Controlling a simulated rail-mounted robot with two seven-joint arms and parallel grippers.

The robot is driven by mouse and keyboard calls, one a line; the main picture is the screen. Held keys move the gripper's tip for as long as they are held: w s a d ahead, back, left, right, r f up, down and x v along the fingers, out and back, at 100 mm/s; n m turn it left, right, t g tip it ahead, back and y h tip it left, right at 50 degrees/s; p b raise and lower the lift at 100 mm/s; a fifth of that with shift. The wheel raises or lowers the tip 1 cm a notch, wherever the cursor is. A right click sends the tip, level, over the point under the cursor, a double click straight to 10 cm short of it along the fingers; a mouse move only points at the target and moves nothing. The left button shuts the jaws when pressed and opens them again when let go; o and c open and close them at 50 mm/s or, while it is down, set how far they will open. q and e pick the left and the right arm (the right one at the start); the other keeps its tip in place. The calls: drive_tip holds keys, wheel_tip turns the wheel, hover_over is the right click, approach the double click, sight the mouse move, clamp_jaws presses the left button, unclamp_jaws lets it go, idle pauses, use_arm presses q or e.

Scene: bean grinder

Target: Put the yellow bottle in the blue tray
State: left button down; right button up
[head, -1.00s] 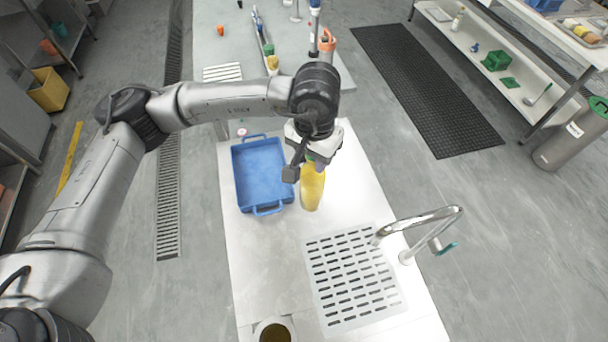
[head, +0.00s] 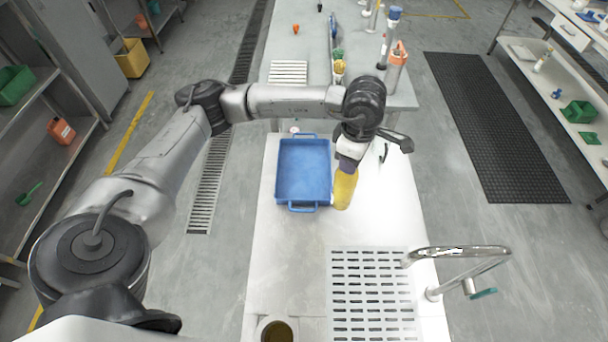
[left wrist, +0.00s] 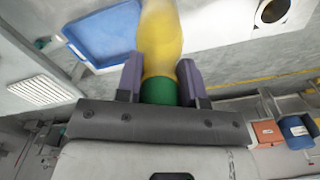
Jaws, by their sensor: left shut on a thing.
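The yellow bottle (head: 344,188) hangs below my left gripper (head: 350,160), just right of the blue tray in the head view. In the left wrist view the yellow bottle (left wrist: 160,40) has a green end, and the purple fingers of my left gripper (left wrist: 160,88) are shut around that end. The blue tray (head: 303,170) lies on the white counter with its handles at the near and far ends, and its inside looks empty. It also shows at the upper left of the left wrist view (left wrist: 103,36). My right gripper is not in view.
A slotted drain grid (head: 374,295) and a curved tap (head: 455,262) are on the near right of the counter (head: 290,240). A round cup (head: 277,331) stands at the near edge. A grey table (head: 300,50) with tall bottles lies beyond.

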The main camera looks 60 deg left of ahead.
use_arm(q)
drive_tip(key=s+a+f+n+b, duration=0.1)
drive_tip(key=s+a+f+n, duration=0.1)
drive_tip(key=a+n, duration=0.75)
drive_tip(key=s+a+f+n+b, duration=0.2)
drive_tip(key=a+n, duration=0.2)
drive_tip(key=n, duration=1)
drive_tip(key=w+a+f+b, duration=0.2)
drive_tip(key=w+a+f, duration=0.3)
drive_tip(key=a+f, duration=0.5)
drive_tip(key=shift+w+f, duration=0.3)
drive_tip(key=shift+f, duration=0.15)
drive_tip(key=shift+a, duration=0.15)
drive_tip(key=shift+f, duration=0.15)
drive_tip(key=c, duration=0.7)
unclamp_jaws()
drive_tip(key=shift+c, duration=0.2)
